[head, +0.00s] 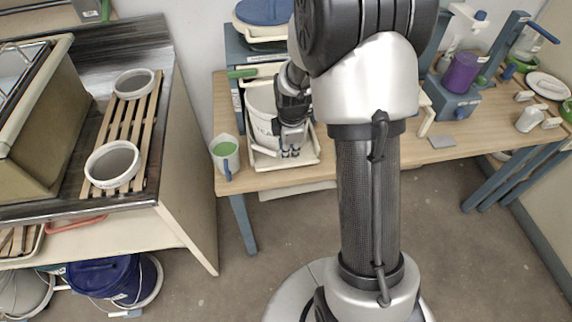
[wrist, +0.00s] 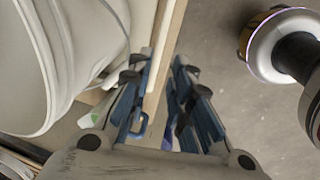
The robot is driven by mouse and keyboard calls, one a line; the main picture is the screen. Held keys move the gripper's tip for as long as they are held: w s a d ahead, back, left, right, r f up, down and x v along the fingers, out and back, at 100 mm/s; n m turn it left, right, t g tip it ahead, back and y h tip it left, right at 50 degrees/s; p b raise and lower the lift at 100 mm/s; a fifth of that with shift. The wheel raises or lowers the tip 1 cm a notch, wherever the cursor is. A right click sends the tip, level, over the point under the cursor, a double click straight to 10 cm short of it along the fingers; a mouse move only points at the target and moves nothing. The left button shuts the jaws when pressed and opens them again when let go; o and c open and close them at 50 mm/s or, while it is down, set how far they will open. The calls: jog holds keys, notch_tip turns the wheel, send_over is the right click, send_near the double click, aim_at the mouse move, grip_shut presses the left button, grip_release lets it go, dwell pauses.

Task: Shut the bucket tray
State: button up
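The white bucket tray (head: 262,164) sticks out from the blue stand on the wooden table in the head view. A white bucket (head: 262,104) with partly hidden lettering stands on it. My gripper (head: 291,153) is at the front part of the tray, in front of the bucket. In the wrist view, the bucket (wrist: 30,60) fills the left side. My gripper (wrist: 165,75) has its two blue-and-black fingers apart, with a pale edge running between them. I cannot tell whether the fingers touch the tray.
A jug of green glaze (head: 225,156) stands just left of the tray. The blue stand (head: 236,48) carries a lidded tub (head: 264,14). A purple container (head: 462,72) is farther right. A bench with two white pots is at left. The floor in front is mostly clear.

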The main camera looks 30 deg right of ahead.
aim_at(287, 166)
jog(key=f+b, duration=0.1)
jog(key=f, duration=0.2)
jog(key=w+f, duration=0.1)
jog(key=f, duration=0.2)
jog(key=w+f+b, duration=0.1)
jog(key=f, duration=0.2)
jog(key=shift+d+f+b, duration=0.25)
jog(key=shift+b, duration=0.1)
jog(key=shift+c, duration=0.2)
grip_shut()
